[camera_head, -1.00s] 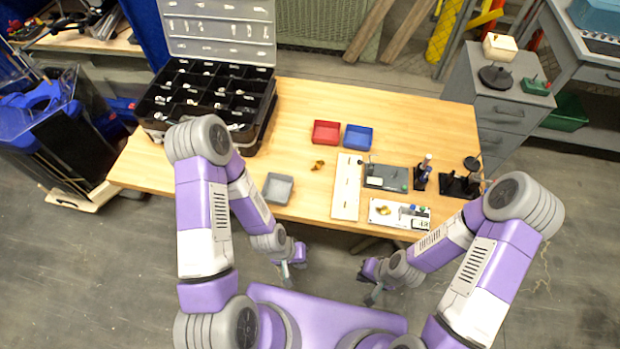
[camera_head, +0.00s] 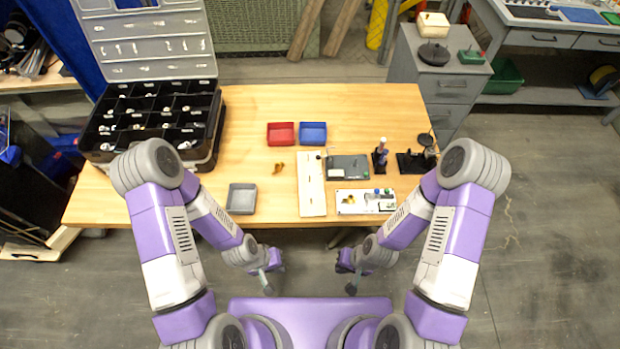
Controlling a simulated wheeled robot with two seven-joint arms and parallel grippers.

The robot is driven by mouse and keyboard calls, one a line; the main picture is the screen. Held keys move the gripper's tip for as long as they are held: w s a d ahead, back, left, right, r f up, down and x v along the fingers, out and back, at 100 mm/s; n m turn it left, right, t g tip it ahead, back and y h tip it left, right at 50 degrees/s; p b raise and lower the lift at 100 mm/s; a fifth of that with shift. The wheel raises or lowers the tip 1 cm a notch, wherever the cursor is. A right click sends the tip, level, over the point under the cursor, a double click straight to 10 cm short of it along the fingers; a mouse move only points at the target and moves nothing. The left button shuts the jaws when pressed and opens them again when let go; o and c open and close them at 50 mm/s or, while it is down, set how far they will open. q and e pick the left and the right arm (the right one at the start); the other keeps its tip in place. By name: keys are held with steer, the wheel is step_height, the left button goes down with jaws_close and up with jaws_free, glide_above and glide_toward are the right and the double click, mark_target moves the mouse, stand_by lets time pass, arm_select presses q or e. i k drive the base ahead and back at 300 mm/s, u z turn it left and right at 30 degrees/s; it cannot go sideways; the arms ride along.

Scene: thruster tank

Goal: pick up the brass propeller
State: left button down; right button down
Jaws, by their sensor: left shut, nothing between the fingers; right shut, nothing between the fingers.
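The brass propeller (camera_head: 279,168) is a small golden piece lying on the wooden table, below the red bin and left of the long pale board. A second small brass-coloured part (camera_head: 349,199) sits on the white plate at the table's front edge. My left gripper (camera_head: 269,287) is shut and empty, in front of the table's near edge and well short of the propeller. My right gripper (camera_head: 351,287) is shut and empty, also in front of the near edge, to the right. Neither gripper touches anything.
The table (camera_head: 250,108) holds a black compartment case (camera_head: 150,118) with its lid open, a red bin (camera_head: 281,134), a blue bin (camera_head: 313,132), a grey tray (camera_head: 241,198), a pale board (camera_head: 312,186) and a grey box (camera_head: 348,167). Bare wood surrounds the propeller.

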mark_target(354, 200)
steer(key=u, duration=2.3)
steer(key=k, duration=0.8)
steer(key=z, duration=1.2)
steer(key=i, duration=0.5)
